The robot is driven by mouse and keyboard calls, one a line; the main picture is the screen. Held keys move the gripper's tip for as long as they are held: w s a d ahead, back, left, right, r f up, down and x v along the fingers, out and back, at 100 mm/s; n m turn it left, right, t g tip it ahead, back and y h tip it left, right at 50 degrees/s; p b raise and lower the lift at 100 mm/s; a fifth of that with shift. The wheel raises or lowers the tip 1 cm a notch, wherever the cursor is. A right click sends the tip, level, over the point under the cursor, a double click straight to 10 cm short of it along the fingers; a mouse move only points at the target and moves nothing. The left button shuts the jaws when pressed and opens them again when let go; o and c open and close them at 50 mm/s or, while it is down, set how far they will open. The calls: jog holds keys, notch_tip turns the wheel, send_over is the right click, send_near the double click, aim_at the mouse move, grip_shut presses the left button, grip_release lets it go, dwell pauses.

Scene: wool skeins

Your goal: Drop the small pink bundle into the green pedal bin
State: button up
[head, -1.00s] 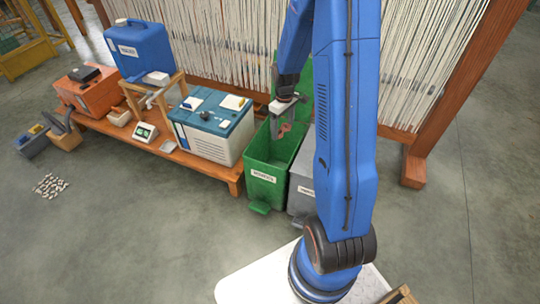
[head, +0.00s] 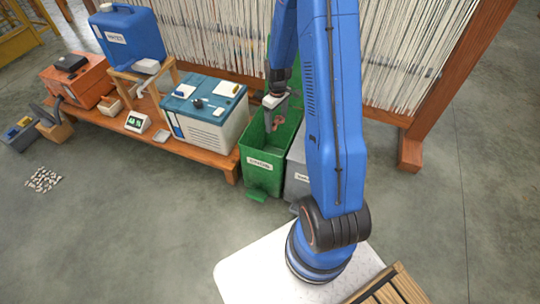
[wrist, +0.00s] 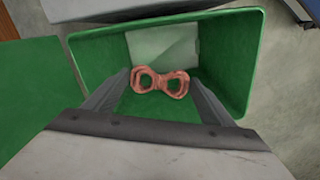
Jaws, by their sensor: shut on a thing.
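My gripper (head: 276,117) hangs over the open mouth of the green pedal bin (head: 263,174). It is shut on the small pink bundle (head: 280,121), which shows small beside the fingers in the head view. In the wrist view the pink bundle (wrist: 160,82), a twisted skein with two loops, lies between the fingertips of my gripper (wrist: 160,90). The rim of the green bin (wrist: 253,60) surrounds it in that view. The bin's raised green lid (wrist: 30,100) stands to the left there. A pale flat patch (wrist: 165,45) shows inside the bin.
A grey bin (head: 297,177) stands right beside the green one. A low wooden bench (head: 190,153) to the left bears a white-and-teal cool box (head: 205,125), a blue canister (head: 130,42) and an orange box (head: 80,80). A loom (head: 410,150) stands behind.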

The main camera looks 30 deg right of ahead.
jog(key=o, duration=1.1)
notch_tip(320, 180, up, 17)
jog(key=shift+r, duration=0.2)
jog(key=shift+r, duration=0.1)
